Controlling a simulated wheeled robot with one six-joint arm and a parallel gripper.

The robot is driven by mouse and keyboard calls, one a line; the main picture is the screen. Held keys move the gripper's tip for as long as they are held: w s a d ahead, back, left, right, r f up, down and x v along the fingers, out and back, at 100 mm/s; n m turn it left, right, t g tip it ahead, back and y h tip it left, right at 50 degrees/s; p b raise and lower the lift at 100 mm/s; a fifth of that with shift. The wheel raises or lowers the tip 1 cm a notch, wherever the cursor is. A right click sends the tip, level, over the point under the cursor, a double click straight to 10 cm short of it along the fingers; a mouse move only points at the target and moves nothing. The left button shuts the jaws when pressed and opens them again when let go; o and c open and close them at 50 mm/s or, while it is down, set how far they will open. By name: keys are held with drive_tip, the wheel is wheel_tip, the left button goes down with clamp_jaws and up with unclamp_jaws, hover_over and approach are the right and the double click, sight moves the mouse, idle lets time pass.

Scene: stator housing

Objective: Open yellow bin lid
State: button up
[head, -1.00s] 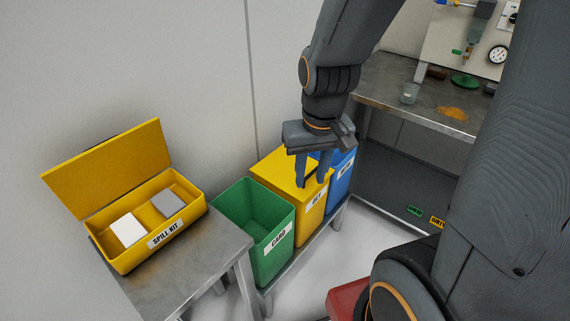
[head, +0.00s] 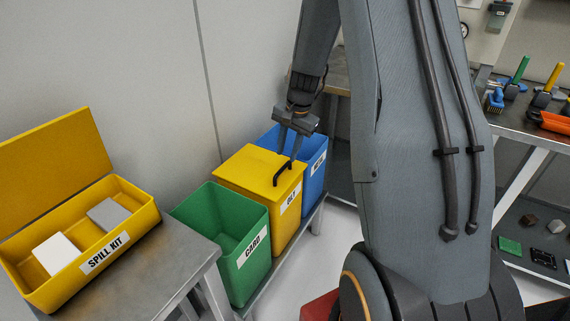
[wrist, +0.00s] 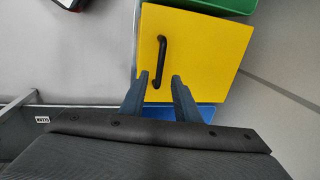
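The yellow bin (head: 287,215) stands between a green and a blue bin. Its flat yellow lid (head: 247,165) is shut and has a black bar handle (head: 283,173) near the labelled side. My gripper (head: 289,155) is above the lid near the handle, fingers pointing down, open and empty. In the wrist view the lid (wrist: 205,50) fills the upper middle, and the handle (wrist: 158,62) shows just beyond my open gripper (wrist: 160,77), its near end lined up between the two fingertips. I cannot tell the exact height gap between fingertips and handle.
The open green bin (head: 237,262) labelled CARD is at the left. The blue bin (head: 315,187) is at the right. An open yellow spill kit box (head: 143,213) sits on a metal table (head: 176,262). A wall (head: 150,90) stands behind the bins.

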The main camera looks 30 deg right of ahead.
sight(284, 166)
drive_tip(key=shift+w+a+f, duration=0.1)
drive_tip(key=shift+w+f, duration=0.05)
drive_tip(key=shift+f, duration=0.75)
drive_tip(key=shift+w+a+f, duration=0.1)
drive_tip(key=shift+w+f, duration=0.05)
drive_tip(key=shift+f, duration=0.7)
drive_tip(key=shift+w+a+f, duration=0.1)
drive_tip(key=shift+w+f, duration=0.05)
drive_tip(key=shift+f, duration=0.75)
clamp_jaws()
